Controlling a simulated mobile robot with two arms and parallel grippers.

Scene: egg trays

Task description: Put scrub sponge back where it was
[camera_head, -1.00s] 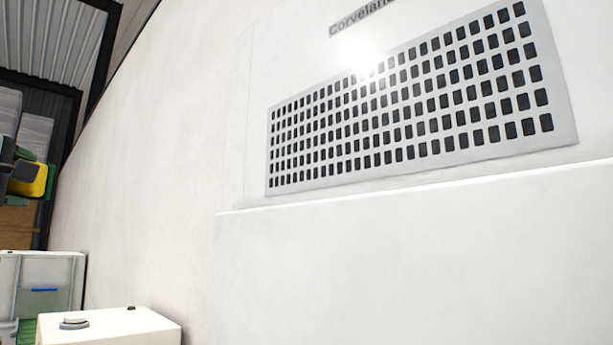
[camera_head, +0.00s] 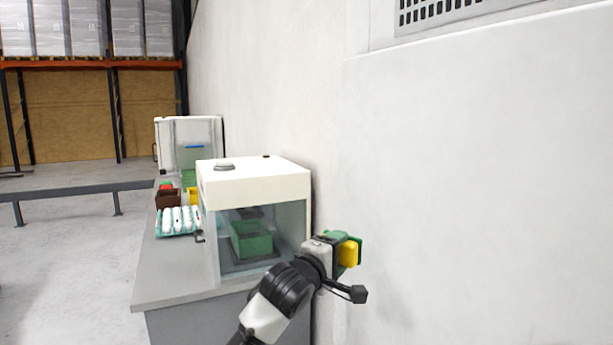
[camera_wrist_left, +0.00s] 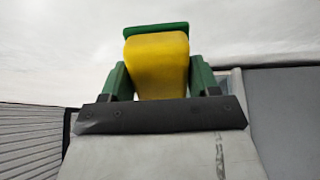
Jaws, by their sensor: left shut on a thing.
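The scrub sponge (camera_head: 349,253) is yellow with a green scrub layer. My left gripper (camera_head: 338,252) is shut on it and holds it in the air, to the right of the white-topped glass cabinet and in front of the white wall. In the left wrist view the yellow sponge (camera_wrist_left: 158,66) sits between the two green fingers of my left gripper (camera_wrist_left: 158,80), its green layer at the far end. My right gripper is in neither view.
A white-topped glass cabinet (camera_head: 255,180) with a green bin (camera_head: 251,240) inside stands on a grey counter (camera_head: 165,275). Open floor lies at the left.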

